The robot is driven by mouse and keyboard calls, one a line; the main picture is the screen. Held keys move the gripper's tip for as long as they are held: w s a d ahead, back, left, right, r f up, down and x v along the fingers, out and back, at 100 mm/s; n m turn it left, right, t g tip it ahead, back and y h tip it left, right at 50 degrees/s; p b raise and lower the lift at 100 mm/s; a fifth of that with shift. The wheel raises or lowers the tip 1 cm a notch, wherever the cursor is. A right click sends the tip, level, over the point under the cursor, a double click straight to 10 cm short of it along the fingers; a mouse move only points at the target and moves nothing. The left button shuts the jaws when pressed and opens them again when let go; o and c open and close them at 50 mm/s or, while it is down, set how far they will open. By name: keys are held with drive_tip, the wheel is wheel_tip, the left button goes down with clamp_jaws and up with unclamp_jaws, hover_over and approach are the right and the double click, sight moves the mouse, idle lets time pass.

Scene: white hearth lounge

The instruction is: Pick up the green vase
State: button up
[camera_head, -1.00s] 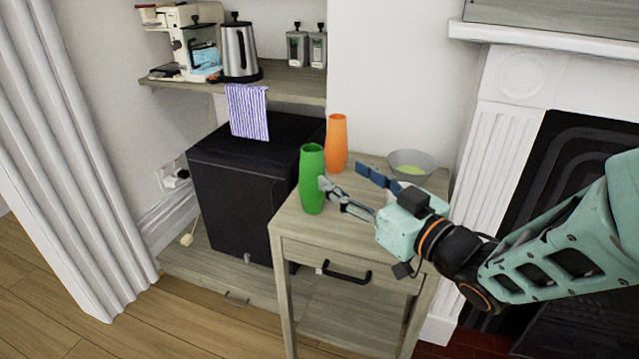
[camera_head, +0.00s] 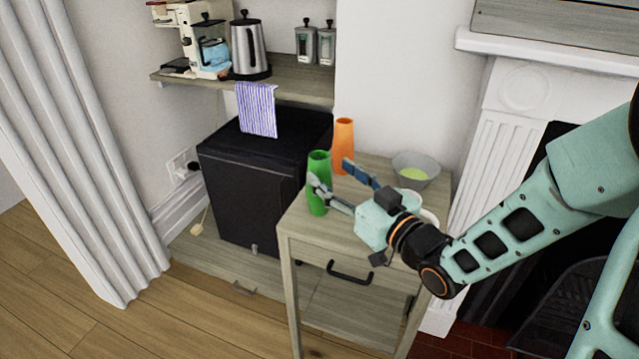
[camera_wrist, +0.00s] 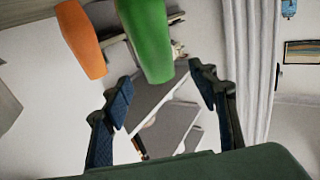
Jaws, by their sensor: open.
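The green vase (camera_head: 319,163) stands upright near the left edge of a small wooden side table (camera_head: 300,226). It also shows in the wrist view (camera_wrist: 147,38), at the top, its lower visible end between the fingertips. My gripper (camera_head: 331,174) is open and reaches in from the right. In the head view one finger overlaps the vase's front and the other is to its right. In the wrist view my gripper (camera_wrist: 160,76) has one finger on each side of the vase's line, with gaps visible. I cannot tell whether either finger touches it.
An orange vase (camera_head: 343,142) stands just behind the green one. A grey bowl (camera_head: 428,163) with something light green is at the table's back right. A white round dish (camera_head: 428,216) is partly hidden by my gripper. A black cabinet (camera_head: 250,190) stands left of the table.

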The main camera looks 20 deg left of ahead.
sight(325, 168)
drive_tip(key=shift+b+x, duration=0.85)
drive_tip(key=shift+x, duration=2.15)
drive_tip(key=shift+w+d+f, duration=0.1)
drive_tip(key=shift+f, duration=0.05)
clamp_jaws()
